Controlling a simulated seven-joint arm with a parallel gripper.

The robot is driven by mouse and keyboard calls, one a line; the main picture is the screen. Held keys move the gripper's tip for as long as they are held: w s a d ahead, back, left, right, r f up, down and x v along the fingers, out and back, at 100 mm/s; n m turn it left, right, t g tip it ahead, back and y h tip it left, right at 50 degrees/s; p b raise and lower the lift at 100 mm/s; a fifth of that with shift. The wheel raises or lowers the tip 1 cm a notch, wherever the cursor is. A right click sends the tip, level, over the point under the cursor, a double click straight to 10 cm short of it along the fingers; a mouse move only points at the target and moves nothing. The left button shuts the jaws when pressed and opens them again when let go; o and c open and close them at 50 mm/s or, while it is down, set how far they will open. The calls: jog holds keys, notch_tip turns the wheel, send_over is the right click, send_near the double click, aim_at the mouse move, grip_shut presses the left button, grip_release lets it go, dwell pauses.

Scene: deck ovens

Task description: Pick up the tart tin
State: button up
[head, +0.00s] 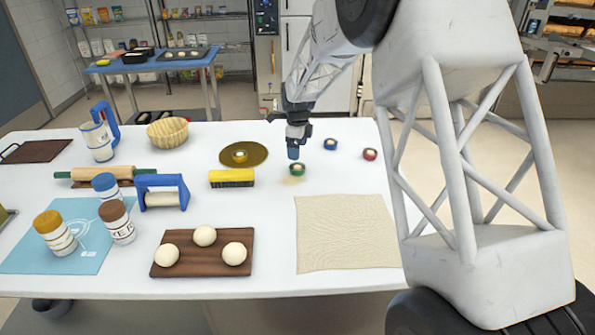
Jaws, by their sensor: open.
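Several small round tin-like pieces are on the white table, and I cannot tell for sure which is the tart tin. A green one (297,170) with a pale top sits near the table's middle. A blue one (330,144) and a red one (370,154) sit to its right. A gold one (240,156) is on a round gold board (258,148). My gripper (293,153) points down just behind and above the green piece, apparently empty. Its fingers look small and dark blue, and the gap between them is hard to see.
A yellow brush (232,178) lies left of the green piece. A beige cloth (346,232) lies in front. A wooden board (188,271) holds dough balls. A blue-framed roller (162,197), jars and a rolling pin (88,174) crowd the left. Bare table (330,180) surrounds the green piece.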

aim_at(297, 165)
jog(key=shift+f, duration=1.25)
jog(key=shift+s+f, duration=0.1)
jog(key=shift+f, duration=2.55)
jog(key=c, duration=1)
jog(key=shift+r, duration=0.15)
